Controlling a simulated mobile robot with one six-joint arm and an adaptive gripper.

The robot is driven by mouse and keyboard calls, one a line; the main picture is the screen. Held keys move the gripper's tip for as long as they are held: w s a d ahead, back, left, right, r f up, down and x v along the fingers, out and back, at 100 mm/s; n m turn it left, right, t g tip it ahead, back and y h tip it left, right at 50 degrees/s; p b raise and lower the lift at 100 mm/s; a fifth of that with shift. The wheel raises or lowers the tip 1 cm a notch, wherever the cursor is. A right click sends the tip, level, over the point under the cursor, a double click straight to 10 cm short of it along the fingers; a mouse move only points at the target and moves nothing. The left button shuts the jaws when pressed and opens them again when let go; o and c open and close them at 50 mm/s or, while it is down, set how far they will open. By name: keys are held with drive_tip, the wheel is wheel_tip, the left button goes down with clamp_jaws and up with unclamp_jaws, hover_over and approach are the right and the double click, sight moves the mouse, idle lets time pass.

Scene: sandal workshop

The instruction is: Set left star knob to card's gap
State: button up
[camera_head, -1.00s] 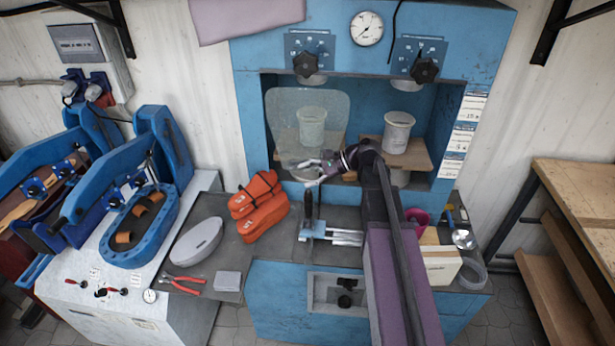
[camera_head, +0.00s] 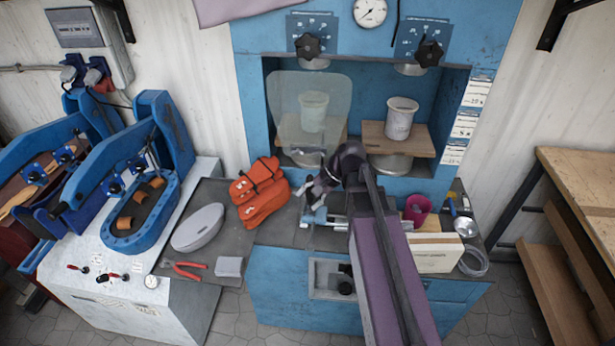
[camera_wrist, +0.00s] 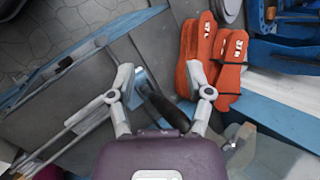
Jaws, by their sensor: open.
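The left star knob (camera_head: 308,46) is black and sits on a blue scale plate (camera_head: 314,24) at the upper left of the blue press. Its exact pointing is too small to read. Several printed cards (camera_head: 465,124) hang on the press's right side; their text is unreadable, and a white card-like block (camera_head: 435,252) stands on the bench at right. My gripper (camera_head: 314,192) is open, well below the knob, over the bench in front of the press. In the wrist view my open gripper (camera_wrist: 160,76) has a black handle (camera_wrist: 160,104) between or beneath its fingers; contact cannot be told.
A second star knob (camera_head: 429,54) and a round gauge (camera_head: 370,12) are at the upper press. A clear shield (camera_head: 290,95) covers the left bay. Orange sandal pieces (camera_head: 260,192), red pliers (camera_head: 184,269) and a magenta cup (camera_head: 417,208) lie around the bench.

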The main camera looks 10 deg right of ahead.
drive_tip(key=s+d+f+n+h+b, duration=0.1)
drive_tip(key=s+d+f+n+h, duration=0.2)
drive_tip(key=s+f+n+h, duration=0.2)
drive_tip(key=shift+s+d+f+n+g+h, duration=0.15)
drive_tip(key=shift+s+d+n+g+h, duration=0.15)
drive_tip(key=shift+s+n+h, duration=1.2)
drive_tip(key=shift+s+m+y, duration=0.3)
drive_tip(key=shift+s+y, duration=0.05)
drive_tip(key=shift+y, duration=0.05)
drive_tip(key=shift+c, duration=0.6)
drive_tip(key=shift+a, duration=0.15)
